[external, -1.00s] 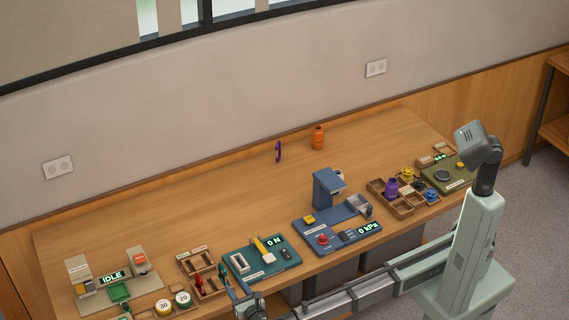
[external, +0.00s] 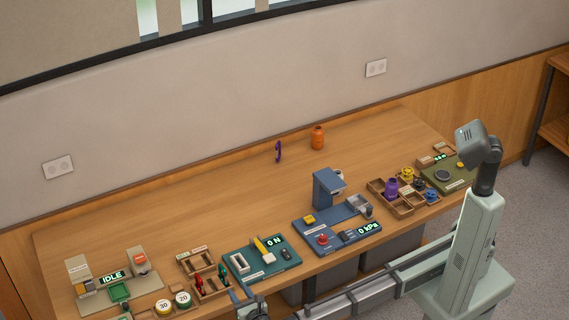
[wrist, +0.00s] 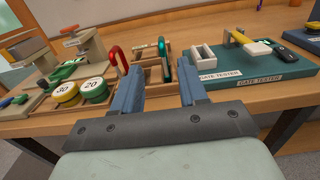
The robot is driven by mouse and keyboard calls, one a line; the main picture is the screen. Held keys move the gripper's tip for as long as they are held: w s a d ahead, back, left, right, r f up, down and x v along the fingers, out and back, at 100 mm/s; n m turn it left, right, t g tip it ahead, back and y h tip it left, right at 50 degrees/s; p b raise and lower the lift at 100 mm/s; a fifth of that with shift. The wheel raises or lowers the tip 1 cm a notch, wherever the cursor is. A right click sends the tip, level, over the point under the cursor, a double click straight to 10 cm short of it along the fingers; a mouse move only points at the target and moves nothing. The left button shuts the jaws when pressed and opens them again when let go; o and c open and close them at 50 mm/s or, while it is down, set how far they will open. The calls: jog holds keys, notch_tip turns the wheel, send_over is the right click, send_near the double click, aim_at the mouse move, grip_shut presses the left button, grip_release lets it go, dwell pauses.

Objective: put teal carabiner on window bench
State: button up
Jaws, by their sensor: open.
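The teal carabiner (wrist: 163,50) stands upright in a wooden compartment tray (wrist: 152,70) in the wrist view, beyond my fingertips. It is small in the external view (external: 222,273). My gripper (wrist: 157,84) is open and empty, its two blue fingers in front of the tray's near side and apart from the carabiner. A red carabiner (wrist: 117,58) stands upright left of the teal one, near my left finger. The long wooden bench (external: 225,208) below the window carries the tray. My gripper is only partly in the external view, at the bench's front edge.
The teal gate tester (wrist: 262,66) is right of the tray. Round weights marked 30 (wrist: 66,93) and 20 (wrist: 95,89) are left. A purple carabiner (external: 278,151) and an orange bottle (external: 317,138) stand at the back. The bench's back left is clear.

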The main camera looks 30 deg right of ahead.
aim_at(224, 270)
jog(key=w, duration=0.9)
jog(key=shift+w+f, duration=0.2)
jog(key=shift+w, duration=2.5)
grip_shut()
